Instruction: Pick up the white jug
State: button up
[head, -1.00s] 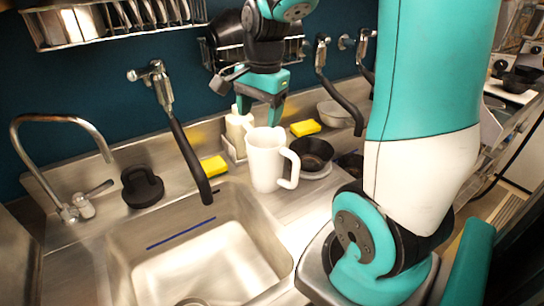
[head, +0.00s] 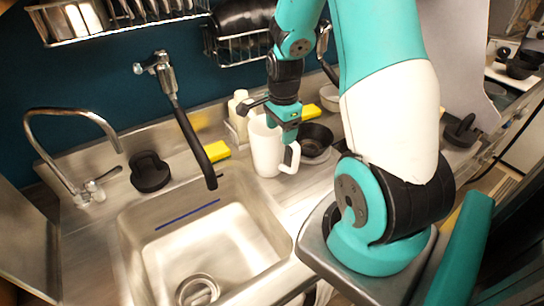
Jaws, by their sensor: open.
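The white jug (head: 265,151) stands upright on the steel counter, just right of the sink, with its handle (head: 291,158) toward the right. My gripper (head: 287,136) points down at the jug's upper right side, around the top of the handle. It is open. Its fingertips are small and partly lost against the jug, so I cannot tell whether they touch it.
The sink (head: 205,235) lies to the left and front, with a hanging spray hose (head: 192,140) near the jug. A soap bottle (head: 238,112) and yellow sponge (head: 217,151) are behind and left. A black bowl (head: 316,138) sits close on the right.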

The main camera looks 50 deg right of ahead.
aim_at(267, 148)
jog(key=shift+w+a+f+p, duration=0.15)
jog(key=shift+f+p, duration=0.4)
jog(key=shift+f, duration=0.75)
jog(key=shift+a+f+p, duration=0.1)
jog(key=shift+f+p, duration=0.4)
jog(key=shift+f, duration=0.75)
